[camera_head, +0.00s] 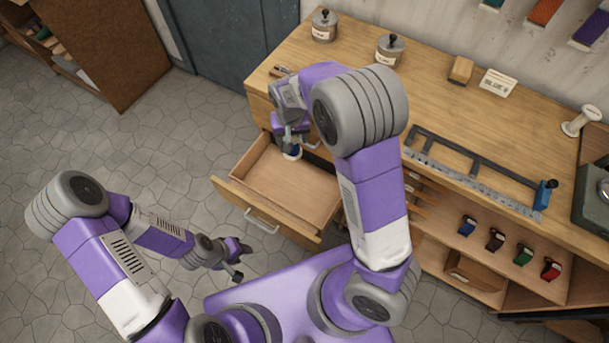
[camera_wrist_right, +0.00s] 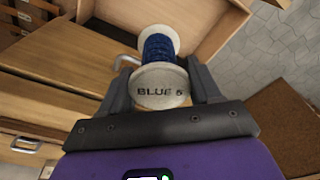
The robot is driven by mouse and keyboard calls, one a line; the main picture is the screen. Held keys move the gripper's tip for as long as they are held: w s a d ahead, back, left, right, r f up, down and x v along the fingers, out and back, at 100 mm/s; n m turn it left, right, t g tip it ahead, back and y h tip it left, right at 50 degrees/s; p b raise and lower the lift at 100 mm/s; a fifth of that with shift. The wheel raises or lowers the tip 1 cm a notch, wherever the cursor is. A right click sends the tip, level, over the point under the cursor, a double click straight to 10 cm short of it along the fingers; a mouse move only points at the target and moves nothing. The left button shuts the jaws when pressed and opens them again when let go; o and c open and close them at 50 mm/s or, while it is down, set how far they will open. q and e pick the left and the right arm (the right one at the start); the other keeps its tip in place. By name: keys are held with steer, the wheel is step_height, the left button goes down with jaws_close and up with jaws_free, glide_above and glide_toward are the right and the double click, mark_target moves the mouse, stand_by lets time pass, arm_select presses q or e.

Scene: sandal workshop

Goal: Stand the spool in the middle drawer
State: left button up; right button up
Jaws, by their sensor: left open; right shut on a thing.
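The spool (camera_wrist_right: 158,48) has blue thread and pale flanges; the near flange reads "BLUE" and a digit. My right gripper (camera_wrist_right: 162,80) is shut on it in the right wrist view. In the head view, my right gripper (camera_head: 291,138) is over the back part of the open drawer, and the spool (camera_head: 292,153) shows just below it, partly hidden. The open drawer (camera_head: 268,223) is pulled out from the bench, and its visible floor is empty. I cannot tell how high the spool is above that floor. My left gripper (camera_head: 236,263) is open and empty, in front of the drawer.
The wooden bench top (camera_head: 440,105) holds two lidded jars (camera_head: 324,25), a small wooden block (camera_head: 460,70), a label card (camera_head: 498,83), a long metal ruler tool (camera_head: 480,185) and a pale spool-shaped thing (camera_head: 580,121). An open shelf with several coloured items is below. The floor at left is clear.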

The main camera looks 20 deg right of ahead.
steer(key=shift+w+a+f, duration=0.25)
steer(key=shift+w+f, duration=0.05)
steer(key=shift+w, duration=0.15)
arm_select(q)
step_height(320, 180, down, 10)
steer(key=b, duration=0.9)
steer(key=shift+r, duration=0.25)
arm_select(e)
steer(key=shift+w+f, duration=0.15)
steer(key=shift+f, duration=6.75)
steer(key=shift+w+f, duration=0.1)
steer(key=shift+f, duration=6.75)
arm_select(q)
steer(key=shift+w, duration=0.1)
arm_select(e)
steer(key=shift+f, duration=0.1)
steer(key=shift+f, duration=0.15)
steer(key=o, duration=1.1)
arm_select(q)
steer(key=shift+f, duration=0.1)
arm_select(e)
steer(key=shift+r, duration=0.2)
